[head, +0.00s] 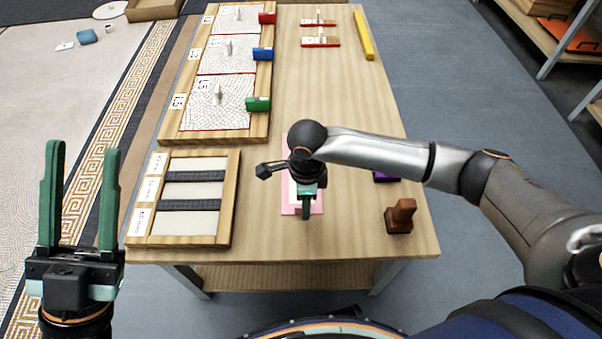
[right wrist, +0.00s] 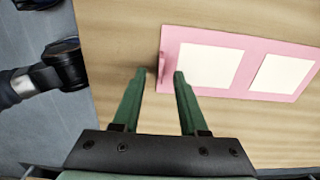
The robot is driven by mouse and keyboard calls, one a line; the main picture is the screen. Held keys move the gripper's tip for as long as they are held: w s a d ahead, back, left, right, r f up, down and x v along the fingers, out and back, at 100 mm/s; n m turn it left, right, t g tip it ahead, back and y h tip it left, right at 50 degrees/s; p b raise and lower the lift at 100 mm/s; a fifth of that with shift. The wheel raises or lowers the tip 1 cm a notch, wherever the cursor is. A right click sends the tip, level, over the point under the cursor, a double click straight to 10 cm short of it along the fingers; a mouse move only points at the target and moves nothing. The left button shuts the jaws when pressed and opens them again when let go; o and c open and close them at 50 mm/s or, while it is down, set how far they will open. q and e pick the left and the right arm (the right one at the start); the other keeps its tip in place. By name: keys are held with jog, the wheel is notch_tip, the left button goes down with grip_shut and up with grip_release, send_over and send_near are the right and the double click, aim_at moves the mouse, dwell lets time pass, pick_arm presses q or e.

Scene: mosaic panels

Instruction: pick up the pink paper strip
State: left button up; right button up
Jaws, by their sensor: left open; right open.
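The pink paper strip (head: 287,208) lies on the wooden table near its front edge, partly hidden under my right arm and gripper. In the right wrist view the strip (right wrist: 247,70) carries two white squares, and a small pink tab (right wrist: 161,66) shows at its left end. My right gripper (head: 306,213) is open above the strip. In its wrist view the fingertips (right wrist: 159,73) appear on either side of the tab; whether they touch it I cannot tell. My left gripper (head: 83,150) is open and empty, left of the table.
A wooden frame with two dark bars (head: 236,200) lies left of the strip. A larger tray (head: 262,120) with three mosaic panels is behind it. A brown wooden block (head: 400,216) and a purple item (head: 385,177) are at right. A yellow bar (head: 363,36) lies at the back.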

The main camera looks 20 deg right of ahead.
jog(key=shift+f, duration=0.4)
grip_shut()
dwell(0.4)
